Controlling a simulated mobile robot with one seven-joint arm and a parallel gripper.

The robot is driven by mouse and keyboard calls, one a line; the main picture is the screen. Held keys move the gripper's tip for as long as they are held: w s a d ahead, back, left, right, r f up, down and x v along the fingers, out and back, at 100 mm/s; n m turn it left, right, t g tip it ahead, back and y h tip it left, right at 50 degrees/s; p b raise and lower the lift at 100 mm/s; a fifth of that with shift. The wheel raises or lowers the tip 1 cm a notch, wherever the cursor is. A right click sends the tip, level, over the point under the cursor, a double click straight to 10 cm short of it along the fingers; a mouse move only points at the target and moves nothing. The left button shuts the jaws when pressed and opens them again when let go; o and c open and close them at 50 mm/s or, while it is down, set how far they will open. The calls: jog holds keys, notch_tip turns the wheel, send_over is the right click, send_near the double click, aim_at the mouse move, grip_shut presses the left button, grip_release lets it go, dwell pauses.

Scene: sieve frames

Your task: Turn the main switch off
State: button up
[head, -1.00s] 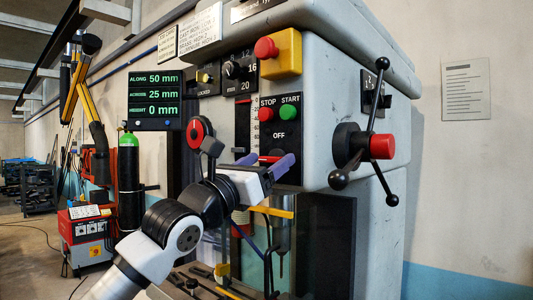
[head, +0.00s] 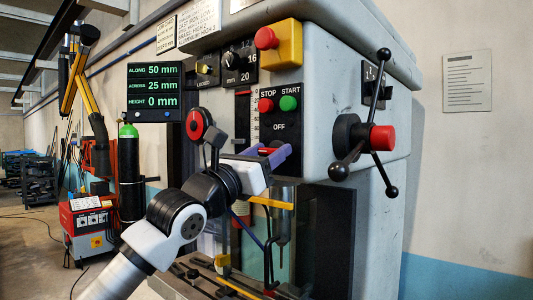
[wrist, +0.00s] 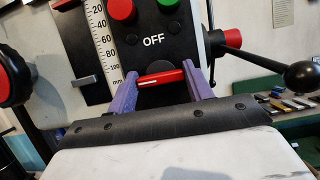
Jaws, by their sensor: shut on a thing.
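The main switch is a red bar handle (wrist: 160,77) with a white line on it, on the black panel below the word OFF. It lies nearly level, tilted slightly up at its right end in the wrist view. My gripper (wrist: 158,80) has its two purple fingers at the two ends of the handle, shut on it. In the head view my gripper (head: 263,156) is at the lower part of the panel, and the red handle (head: 268,151) shows partly between the fingers.
Above the handle are a red STOP button (head: 265,105) and a green START button (head: 288,103). A yellow box with a red mushroom button (head: 266,38) is higher. A three-armed lever (head: 350,147) stands out at right. A red knob (wrist: 15,76) is at left in the wrist view.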

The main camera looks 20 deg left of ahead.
jog(key=shift+m+h, duration=0.3)
jog(key=shift+m, duration=0.2)
jog(key=shift+m+g+h+p, duration=0.4)
jog(key=shift+m+h+p, duration=0.1)
jog(key=shift+m, duration=0.7)
jog(key=shift+m+g+h, duration=0.4)
jog(key=shift+m+h, duration=0.1)
jog(key=shift+m, duration=0.5)
jog(key=m+g+h+b, duration=0.1)
jog(key=m, duration=0.2)
jog(key=shift+m, duration=0.4)
jog(key=m+g+h, duration=0.1)
jog(key=m, duration=0.2)
jog(key=shift+a+m+g, duration=0.1)
jog(key=shift+m+g, duration=0.2)
jog(key=m+g, duration=0.2)
jog(key=m, duration=0.3)
jog(key=shift+r+p, duration=0.2)
jog(key=shift+p, duration=0.15)
jog(key=shift+m+g+p, duration=0.7)
jog(key=shift+m+g, duration=0.1)
jog(key=shift+m, duration=1.4)
